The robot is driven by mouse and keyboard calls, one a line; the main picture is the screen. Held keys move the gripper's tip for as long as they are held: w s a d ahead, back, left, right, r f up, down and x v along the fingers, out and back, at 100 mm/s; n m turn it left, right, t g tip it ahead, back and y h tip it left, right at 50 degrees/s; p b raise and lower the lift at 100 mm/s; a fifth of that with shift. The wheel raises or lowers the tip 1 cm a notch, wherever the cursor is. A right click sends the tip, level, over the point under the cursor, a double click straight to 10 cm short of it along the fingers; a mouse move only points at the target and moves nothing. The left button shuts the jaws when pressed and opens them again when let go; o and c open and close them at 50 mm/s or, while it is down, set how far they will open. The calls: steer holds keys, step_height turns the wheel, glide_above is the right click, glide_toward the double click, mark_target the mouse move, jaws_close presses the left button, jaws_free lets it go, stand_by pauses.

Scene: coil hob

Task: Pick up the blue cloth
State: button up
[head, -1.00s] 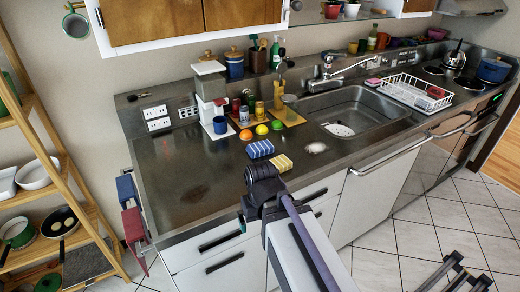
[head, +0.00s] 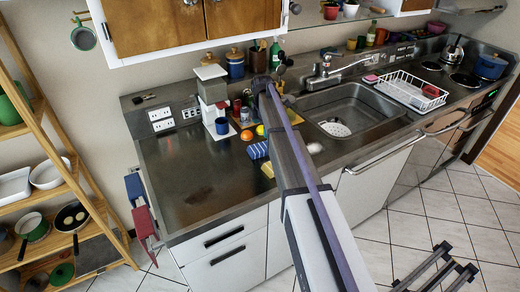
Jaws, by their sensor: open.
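A blue striped folded cloth (head: 257,150) lies on the metal counter, left of the sink and in front of the fruit. My arm passes close beside its right side in the picture. My gripper's fingers do not show; only my arm's dark far end is seen, high in front of the items at the back of the counter. A plain blue hanging piece (head: 134,186) is at the counter's left end.
A yellow striped folded cloth (head: 267,170) lies just in front of the blue one, partly behind my arm. An orange (head: 246,135), a blue mug (head: 222,126) and a white coffee machine (head: 212,92) stand behind. The counter's left part is clear.

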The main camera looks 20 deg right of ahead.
mark_target(262, 146)
step_height(262, 146, down, 11)
steer(key=b, duration=1.1)
steer(key=shift+a+f, duration=0.15)
steer(key=shift+r, duration=0.25)
steer(key=shift+c, duration=0.3)
steer(key=c, duration=0.9)
